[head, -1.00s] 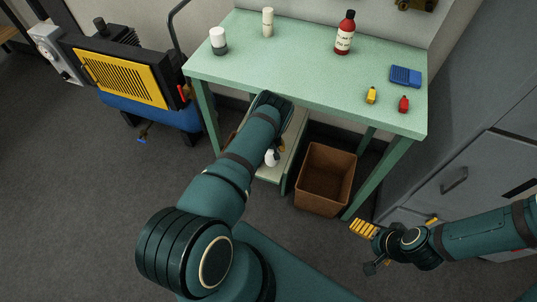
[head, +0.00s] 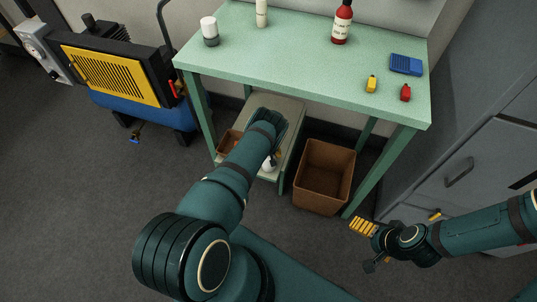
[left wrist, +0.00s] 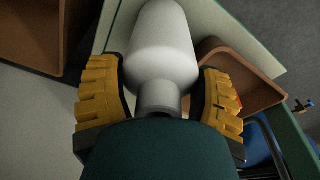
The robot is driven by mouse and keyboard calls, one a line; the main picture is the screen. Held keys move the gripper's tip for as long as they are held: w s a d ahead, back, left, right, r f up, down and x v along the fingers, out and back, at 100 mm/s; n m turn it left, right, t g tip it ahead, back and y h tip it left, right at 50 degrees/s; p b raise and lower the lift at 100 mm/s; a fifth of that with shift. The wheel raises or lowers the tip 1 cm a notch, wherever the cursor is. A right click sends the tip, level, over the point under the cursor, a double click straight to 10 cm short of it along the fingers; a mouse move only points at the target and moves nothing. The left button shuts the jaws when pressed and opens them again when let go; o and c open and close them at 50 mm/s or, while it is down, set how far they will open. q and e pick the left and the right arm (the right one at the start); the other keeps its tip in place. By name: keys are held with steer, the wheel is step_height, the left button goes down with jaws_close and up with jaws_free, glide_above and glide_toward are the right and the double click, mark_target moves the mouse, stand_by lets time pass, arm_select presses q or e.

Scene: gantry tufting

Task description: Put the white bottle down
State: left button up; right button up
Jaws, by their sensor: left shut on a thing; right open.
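The white bottle (left wrist: 160,45) fills the middle of the left wrist view, between the yellow finger pads of my left gripper (left wrist: 160,100), which is shut on it. In the head view a small part of the white bottle (head: 269,164) shows beside my left wrist, at the low shelf (head: 288,118) under the green table. My left arm hides most of the gripper and bottle there. I cannot tell whether the bottle touches the shelf. My right gripper (head: 363,228) is open and empty at the lower right, in front of the grey cabinet.
A small brown bin (head: 229,142) sits on the low shelf, left of my arm. A larger open brown bin (head: 323,174) stands right of the shelf. The green table (head: 290,55) overhangs the shelf; its front right leg (head: 380,172) stands beside the larger bin.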

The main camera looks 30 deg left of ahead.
arm_select(q)
steer(key=o, duration=1.3)
steer(key=shift+r, duration=0.15)
steer(key=r+p, duration=0.5)
steer(key=r, duration=0.1)
steer(key=s+d+r+p, duration=0.1)
steer(key=r+p, duration=0.2)
steer(key=r, duration=0.1)
steer(key=shift+s+p, duration=0.1)
steer(key=shift+p, duration=0.2)
steer(key=s+d+r+m+h, duration=0.2)
steer(key=s+d+r, duration=0.9)
steer(key=d+r, duration=0.2)
steer(key=s+d+r+m+h+p, duration=0.1)
steer(key=s+d+r+m+h, duration=0.2)
steer(key=s+d+r, duration=0.8)
step_height(320, 180, up, 4)
steer(key=shift+d+t, duration=0.3)
steer(key=shift+d, duration=0.8)
steer(key=shift+s, duration=0.1)
